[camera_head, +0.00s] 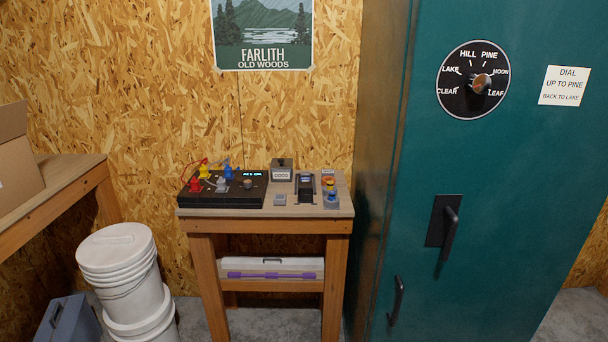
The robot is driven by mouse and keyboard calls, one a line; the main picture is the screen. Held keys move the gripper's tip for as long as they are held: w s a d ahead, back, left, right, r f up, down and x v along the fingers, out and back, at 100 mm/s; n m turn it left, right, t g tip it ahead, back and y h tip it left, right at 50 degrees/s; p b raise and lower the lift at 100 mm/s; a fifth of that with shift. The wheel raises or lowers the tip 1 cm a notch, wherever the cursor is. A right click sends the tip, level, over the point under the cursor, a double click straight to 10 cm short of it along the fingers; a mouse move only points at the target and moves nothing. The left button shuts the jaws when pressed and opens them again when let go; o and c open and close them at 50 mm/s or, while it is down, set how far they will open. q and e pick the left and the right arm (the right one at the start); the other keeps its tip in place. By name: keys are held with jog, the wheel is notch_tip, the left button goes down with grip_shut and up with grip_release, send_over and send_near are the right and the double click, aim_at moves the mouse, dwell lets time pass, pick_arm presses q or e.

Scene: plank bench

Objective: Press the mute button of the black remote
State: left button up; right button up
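No object in view can be clearly read as the black remote, and no mute button can be made out. A small dark upright device (305,188) stands on the right half of the small plank bench (260,212); it is too small to tell whether it is the remote. A larger black box (222,196) with red, yellow, blue and grey pieces, a knob and a lit display lies on the bench's left half. Neither of my grippers is in view.
A grey box (281,171) and a small grey piece (280,199) share the bench with coloured round pieces (330,190). A tall teal cabinet (490,220) with a dial (474,80) stands close on the right. White buckets (118,255) stand on the left.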

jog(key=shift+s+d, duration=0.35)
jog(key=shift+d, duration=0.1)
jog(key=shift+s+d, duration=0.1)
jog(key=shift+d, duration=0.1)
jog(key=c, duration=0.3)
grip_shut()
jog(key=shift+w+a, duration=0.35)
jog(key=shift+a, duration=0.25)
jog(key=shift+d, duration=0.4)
